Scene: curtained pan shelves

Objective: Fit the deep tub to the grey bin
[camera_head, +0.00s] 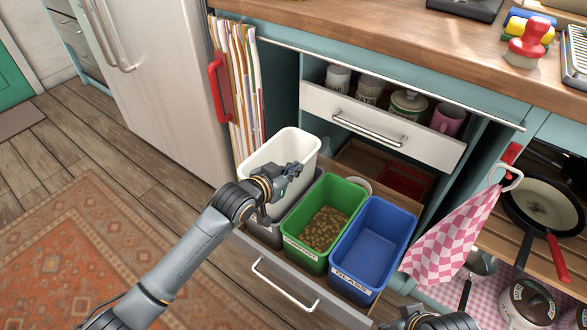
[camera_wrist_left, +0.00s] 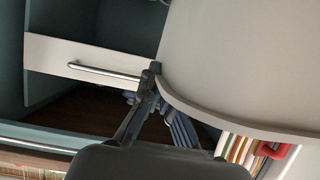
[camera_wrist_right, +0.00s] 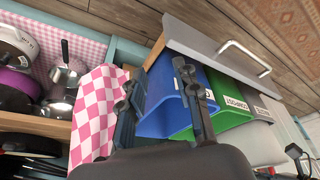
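The white deep tub (camera_head: 258,159) is upright at the left of the pulled-out drawer. The grey bin (camera_head: 262,234) shows below and around its lower part; I cannot tell how far the tub sits inside it. My left gripper (camera_head: 290,172) is at the tub's near right rim, shut on it. In the left wrist view the tub's pale wall (camera_wrist_left: 245,65) fills the upper right, with the gripper (camera_wrist_left: 165,95) at its rim. My right gripper (camera_wrist_right: 157,75) is open and empty, above the blue bin side of the drawer.
A green compost bin (camera_head: 302,250) with brown contents and a blue glass bin (camera_head: 348,277) stand right of the grey bin. The drawer front (camera_head: 272,268) is below. An upper drawer (camera_head: 390,138) stands open behind. A pink checked towel (camera_head: 450,235) hangs at right.

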